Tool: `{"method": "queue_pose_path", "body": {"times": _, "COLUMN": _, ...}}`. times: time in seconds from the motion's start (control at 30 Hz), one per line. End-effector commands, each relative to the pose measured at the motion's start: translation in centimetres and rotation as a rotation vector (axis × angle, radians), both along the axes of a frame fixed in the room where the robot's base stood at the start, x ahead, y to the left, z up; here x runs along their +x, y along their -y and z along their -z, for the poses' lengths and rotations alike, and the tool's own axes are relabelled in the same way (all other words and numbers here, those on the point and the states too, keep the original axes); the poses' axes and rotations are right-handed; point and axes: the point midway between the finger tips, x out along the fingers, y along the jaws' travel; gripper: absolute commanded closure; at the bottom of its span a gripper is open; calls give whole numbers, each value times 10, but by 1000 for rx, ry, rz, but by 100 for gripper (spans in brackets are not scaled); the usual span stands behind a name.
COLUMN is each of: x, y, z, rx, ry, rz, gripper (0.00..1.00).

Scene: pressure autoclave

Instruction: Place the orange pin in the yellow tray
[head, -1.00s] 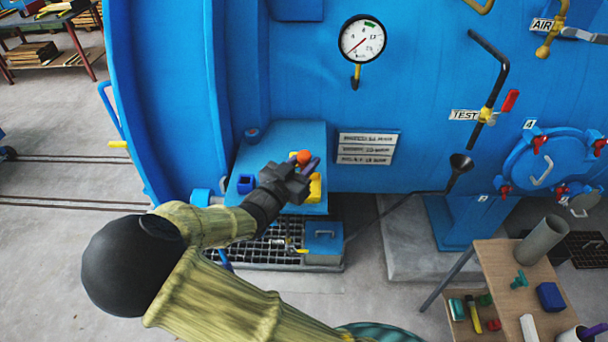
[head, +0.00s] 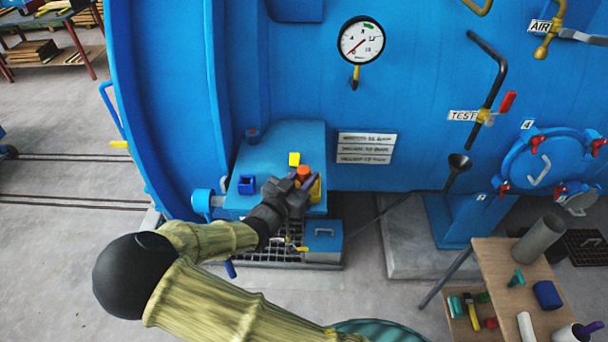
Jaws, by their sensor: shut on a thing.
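The orange pin (head: 303,173) is held in my gripper (head: 302,181), with its round orange top showing between the dark fingers. The gripper is shut on it above the blue ledge, close over the yellow tray. The yellow tray (head: 317,191) lies near the front right of the blue ledge, and my fingers hide much of it. I cannot tell whether the pin's lower end touches the tray.
The blue ledge (head: 270,150) also bears a small yellow piece (head: 294,159) behind the pin and a blue square holder (head: 247,184) to the left. The pressure vessel wall (head: 430,90) rises behind. A blue box (head: 323,238) stands below in front.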

Motion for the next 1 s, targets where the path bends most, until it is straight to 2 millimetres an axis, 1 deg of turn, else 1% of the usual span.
{"method": "queue_pose_path", "body": {"times": 0.13, "x": 0, "y": 0, "z": 1, "rx": -1, "ry": 1, "rz": 0, "gripper": 95}}
{"method": "queue_pose_path", "body": {"times": 0.6, "x": -1, "y": 0, "z": 18, "rx": -1, "ry": -11, "rz": -1, "gripper": 95}}
{"method": "queue_pose_path", "body": {"times": 0.7, "x": -2, "y": 1, "z": 18, "rx": -3, "ry": -13, "rz": 0, "gripper": 95}}
{"method": "queue_pose_path", "body": {"times": 0.73, "x": -2, "y": 1, "z": 18, "rx": -4, "ry": -15, "rz": 0, "gripper": 64}}
{"method": "queue_pose_path", "body": {"times": 0.8, "x": -2, "y": 1, "z": 19, "rx": -6, "ry": -15, "rz": 1, "gripper": 51}}
{"method": "queue_pose_path", "body": {"times": 0.83, "x": -2, "y": 2, "z": 19, "rx": -7, "ry": -15, "rz": 2, "gripper": 49}}
{"method": "queue_pose_path", "body": {"times": 1.0, "x": -2, "y": 2, "z": 19, "rx": -8, "ry": -16, "rz": 3, "gripper": 49}}
